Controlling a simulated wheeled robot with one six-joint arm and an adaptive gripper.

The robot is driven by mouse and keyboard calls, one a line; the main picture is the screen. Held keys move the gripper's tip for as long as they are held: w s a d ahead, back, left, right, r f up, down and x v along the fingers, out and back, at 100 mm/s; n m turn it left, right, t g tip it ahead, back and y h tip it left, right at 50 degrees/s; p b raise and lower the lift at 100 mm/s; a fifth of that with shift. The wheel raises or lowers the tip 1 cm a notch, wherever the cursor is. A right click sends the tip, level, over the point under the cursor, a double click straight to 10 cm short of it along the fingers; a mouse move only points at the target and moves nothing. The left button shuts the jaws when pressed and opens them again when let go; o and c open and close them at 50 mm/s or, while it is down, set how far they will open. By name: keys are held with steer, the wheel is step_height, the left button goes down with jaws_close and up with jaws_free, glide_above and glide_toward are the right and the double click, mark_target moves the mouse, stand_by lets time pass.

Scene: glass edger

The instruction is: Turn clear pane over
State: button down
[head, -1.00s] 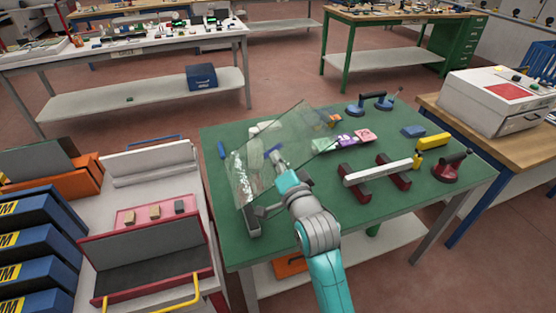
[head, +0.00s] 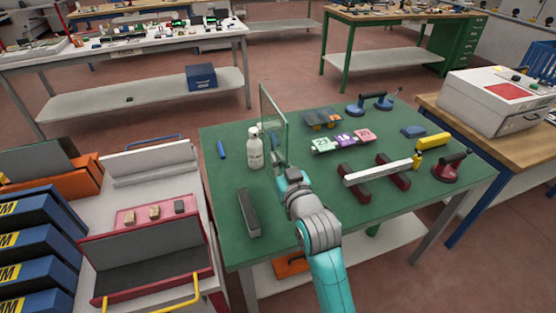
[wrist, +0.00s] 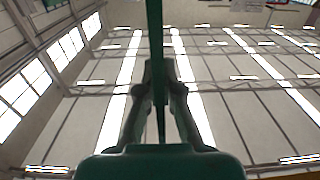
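The clear pane (head: 272,120) stands nearly upright above the green table (head: 222,228), seen almost edge-on in the head view. My gripper (head: 279,166) is shut on its lower edge. In the wrist view the pane (wrist: 155,25) is a thin green-dark strip running up between my two fingers (wrist: 160,85), with the ceiling behind. The fingertips are partly hidden by my own arm in the head view. I cannot tell whether the pane's lower corner touches the table.
A white bottle (head: 254,152) stands just left of the pane. A grey bar (head: 249,213) lies at front left. Numbered cards (head: 343,139), a dark plate on orange blocks (head: 321,118), red supports with a white bar (head: 378,172) and suction lifters (head: 452,167) occupy the right.

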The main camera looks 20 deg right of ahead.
steer(key=shift+f+n, duration=8.8)
steer(key=shift+f, duration=0.55)
steer(key=shift+f, duration=0.45)
steer(key=c, duration=1.2)
jaws_free()
steer(key=shift+c, duration=0.2)
steer(key=shift+f, duration=0.15)
steer(key=s, duration=1.2)
steer(key=shift+r, duration=0.25)
